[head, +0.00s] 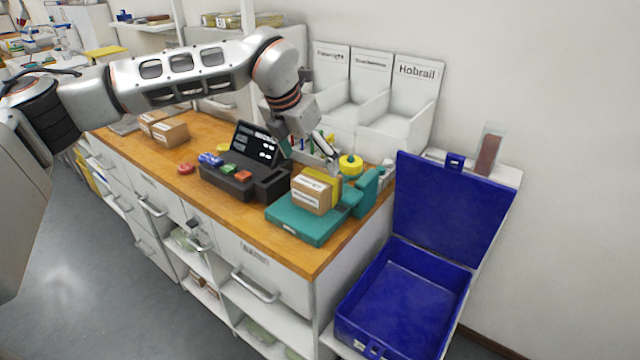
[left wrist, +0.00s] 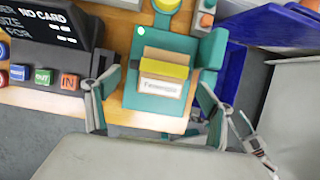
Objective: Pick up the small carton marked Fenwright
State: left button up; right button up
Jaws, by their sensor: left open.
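A small brown carton (head: 311,194) with white labels stands on a teal platform (head: 296,224) near the counter's right end. In the left wrist view the carton's label (left wrist: 160,88) seems to read Fenwright, though it is blurred. A yellow piece (left wrist: 163,70) lies against the carton; I cannot tell if it is part of it. My left gripper (head: 326,150) is open and empty, above and behind the carton in the head view. In the left wrist view its fingers flank the carton, apart from it.
An open blue case (head: 400,296) is at the right. White bins (head: 410,100) stand behind. Two cartons (head: 168,132) sit far left.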

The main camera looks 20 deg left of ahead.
aim_at(316, 178)
pick_arm(q)
jog(key=x, duration=0.3)
jog(key=shift+s+d+f, duration=0.1)
jog(key=shift+s, duration=0.2)
jog(key=x, duration=0.3)
jog(key=shift+s+d+f+p, duration=0.2)
jog(key=shift+f+p, duration=0.05)
jog(key=shift+p, duration=0.1)
jog(key=shift+w+f, duration=0.2)
jog(key=shift+f, duration=0.15)
pick_arm(e)
jog(key=shift+s+g, duration=0.3)
jog(key=shift+s, duration=0.45)
pick_arm(q)
jog(key=c, duration=1.2)
jog(key=shift+c, duration=1.3)
pick_arm(e)
jog(key=shift+s+f, duration=0.1)
jog(key=shift+f, duration=0.1)
pick_arm(q)
jog(key=shift+r, duration=0.1)
pick_arm(e)
jog(key=shift+f, duration=0.1)
